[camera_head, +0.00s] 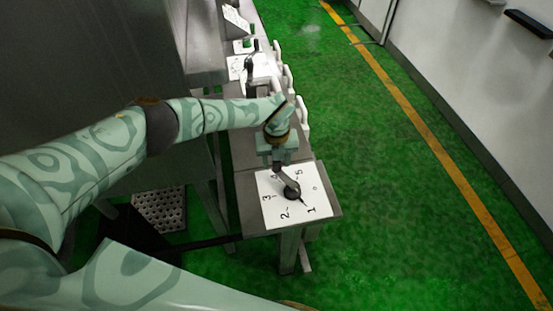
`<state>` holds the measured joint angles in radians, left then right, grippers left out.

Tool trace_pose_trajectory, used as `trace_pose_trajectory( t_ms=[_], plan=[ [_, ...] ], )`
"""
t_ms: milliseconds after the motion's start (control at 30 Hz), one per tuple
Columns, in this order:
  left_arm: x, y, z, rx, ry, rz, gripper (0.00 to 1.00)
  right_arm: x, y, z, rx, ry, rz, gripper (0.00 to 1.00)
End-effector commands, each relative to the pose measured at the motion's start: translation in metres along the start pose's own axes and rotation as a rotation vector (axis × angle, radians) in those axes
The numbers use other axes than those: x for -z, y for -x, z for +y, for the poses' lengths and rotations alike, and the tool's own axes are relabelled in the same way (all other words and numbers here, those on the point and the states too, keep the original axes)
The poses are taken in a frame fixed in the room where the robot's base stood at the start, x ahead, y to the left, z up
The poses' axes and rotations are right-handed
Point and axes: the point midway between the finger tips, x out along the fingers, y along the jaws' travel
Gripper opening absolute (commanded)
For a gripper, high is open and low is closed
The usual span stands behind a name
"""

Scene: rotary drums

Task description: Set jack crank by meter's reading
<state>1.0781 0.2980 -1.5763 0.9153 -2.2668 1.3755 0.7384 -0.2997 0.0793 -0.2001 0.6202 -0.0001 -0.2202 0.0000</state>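A white dial plate (268,213) with printed numbers lies on the near end of a grey metal bench. A dark jack crank (288,187) sits on it, its hub near the plate's middle. Its arm runs up toward the far edge of the plate, and a thin dark tip points near the 1. My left gripper (278,162) hangs over the far edge of the plate, at the outer end of the crank. Its fingers are too small and hidden to show whether they grip the crank. No meter can be read. My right gripper is out of view.
Farther along the bench are another white plate with a dark handle (250,62) and several white curved handles along the right side. A perforated grey block (160,210) is on the left below. Green floor with a yellow line (430,135) is clear to the right.

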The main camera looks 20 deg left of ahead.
Motion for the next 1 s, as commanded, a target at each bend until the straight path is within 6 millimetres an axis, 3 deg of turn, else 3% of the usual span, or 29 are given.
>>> trace_pose_trajectory(
  t_ms=[233, 367, 800, 1000],
  plan=[
    [0.000, 0.003, -0.001, 0.002, -0.002, -0.001, 0.46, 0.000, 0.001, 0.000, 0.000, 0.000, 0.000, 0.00],
    [-0.001, 0.017, 0.000, 0.002, -0.003, -0.002, 0.46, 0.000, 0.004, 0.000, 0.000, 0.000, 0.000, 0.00],
    [-0.002, 0.127, 0.000, 0.002, -0.002, -0.003, 0.46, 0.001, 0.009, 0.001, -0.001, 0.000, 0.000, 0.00],
    [-0.001, 0.156, 0.000, 0.001, -0.001, -0.001, 0.46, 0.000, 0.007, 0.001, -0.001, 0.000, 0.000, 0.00]
  ],
)
